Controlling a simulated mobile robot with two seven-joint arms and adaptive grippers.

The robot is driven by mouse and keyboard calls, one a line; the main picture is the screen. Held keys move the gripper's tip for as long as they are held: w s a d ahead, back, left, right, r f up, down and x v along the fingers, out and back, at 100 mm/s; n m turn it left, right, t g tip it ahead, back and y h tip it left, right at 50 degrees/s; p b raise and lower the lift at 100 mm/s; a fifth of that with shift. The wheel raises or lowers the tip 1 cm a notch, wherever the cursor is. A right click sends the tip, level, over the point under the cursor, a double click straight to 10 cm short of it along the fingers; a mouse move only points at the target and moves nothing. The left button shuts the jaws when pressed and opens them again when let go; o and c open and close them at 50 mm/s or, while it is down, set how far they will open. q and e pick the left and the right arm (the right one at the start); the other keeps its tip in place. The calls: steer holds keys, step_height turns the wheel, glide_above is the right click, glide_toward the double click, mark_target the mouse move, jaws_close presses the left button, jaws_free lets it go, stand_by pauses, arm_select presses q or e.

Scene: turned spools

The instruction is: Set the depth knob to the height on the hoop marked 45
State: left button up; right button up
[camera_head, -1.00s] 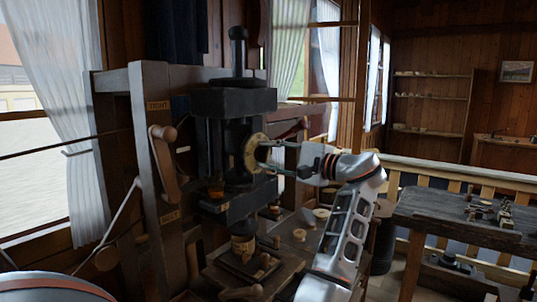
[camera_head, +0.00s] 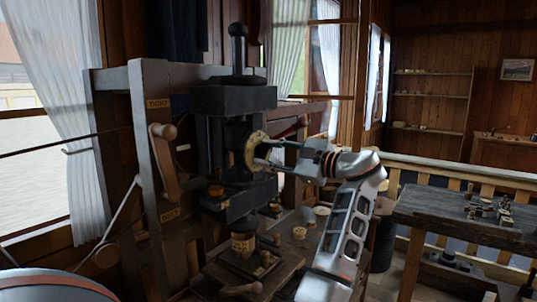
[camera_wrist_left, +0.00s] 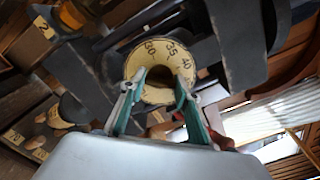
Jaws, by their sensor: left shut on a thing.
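The cream hoop (camera_head: 249,152) with dark numbers is on the right side of the black press (camera_head: 233,100). In the left wrist view the hoop (camera_wrist_left: 148,49) shows 30, 35 and 40 along its upper part. I cannot see 45; my finger covers part of the lower right. The dark depth knob (camera_wrist_left: 162,74) is at the hoop's centre, between my fingers. My left gripper (camera_head: 262,152) reaches it from the right and is shut on the knob. I cannot make out a pointer against the numbers. My right gripper is not in view.
A wooden lever (camera_head: 165,165) hangs on the post left of the press. A bench (camera_head: 265,262) with turned spools (camera_head: 299,233) lies below. A red handle (camera_head: 292,128) is just behind my gripper. A workbench (camera_head: 450,232) stands at the right.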

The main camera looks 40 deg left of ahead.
mark_target(259, 115)
arm_select(q)
steer(key=o, duration=1.1)
steer(key=shift+o, duration=0.2)
step_height(259, 115, up, 9)
steer(key=shift+w+d, duration=0.1)
steer(key=shift+r, duration=0.5)
